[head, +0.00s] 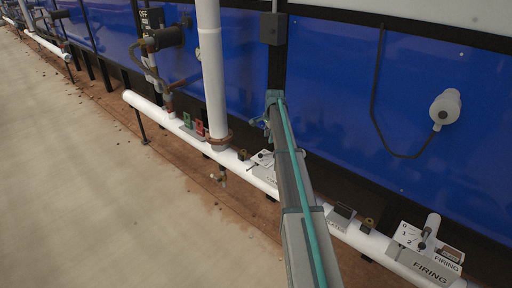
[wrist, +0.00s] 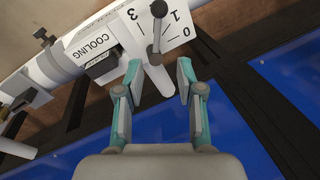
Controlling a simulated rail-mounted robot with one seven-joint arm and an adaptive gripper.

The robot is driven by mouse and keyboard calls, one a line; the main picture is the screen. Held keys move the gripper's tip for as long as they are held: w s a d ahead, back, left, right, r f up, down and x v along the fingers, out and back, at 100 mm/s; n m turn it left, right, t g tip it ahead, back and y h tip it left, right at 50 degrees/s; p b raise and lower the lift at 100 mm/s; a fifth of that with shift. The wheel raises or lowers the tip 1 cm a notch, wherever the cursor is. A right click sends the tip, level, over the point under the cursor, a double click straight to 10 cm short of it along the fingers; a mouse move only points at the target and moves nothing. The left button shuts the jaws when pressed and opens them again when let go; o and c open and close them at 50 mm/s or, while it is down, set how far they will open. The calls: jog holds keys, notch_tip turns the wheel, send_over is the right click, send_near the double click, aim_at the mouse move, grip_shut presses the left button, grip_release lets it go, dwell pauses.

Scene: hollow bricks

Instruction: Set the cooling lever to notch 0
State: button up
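The cooling lever (wrist: 156,32) is a grey rod with a dark ball knob on a white plate beside the label COOLING (wrist: 89,45). In the wrist view the knob lies between the marks 1 and 3; any mark behind it is hidden. The mark 0 (wrist: 187,32) is to the right of the rod. In the head view the cooling box (head: 262,158) is partly hidden by my arm. My gripper (wrist: 158,75) is open and empty, its fingertips just short of the lever's base, one on each side. It also shows in the head view (head: 264,118), small.
A similar firing box (head: 428,256) with its own lever sits farther right on the white pipe (head: 372,240). A white upright pipe (head: 212,80) stands left of my gripper. Blue panels (head: 400,85) rise behind. The floor in front (head: 120,200) is clear.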

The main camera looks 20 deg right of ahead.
jog(key=shift+m, duration=0.7)
jog(key=x, duration=0.5)
jog(key=p+x, duration=0.1)
jog(key=x, duration=0.4)
jog(key=shift+s+a+f, duration=0.1)
jog(key=shift+s+f, duration=0.05)
jog(key=shift+f, duration=0.3)
grip_shut()
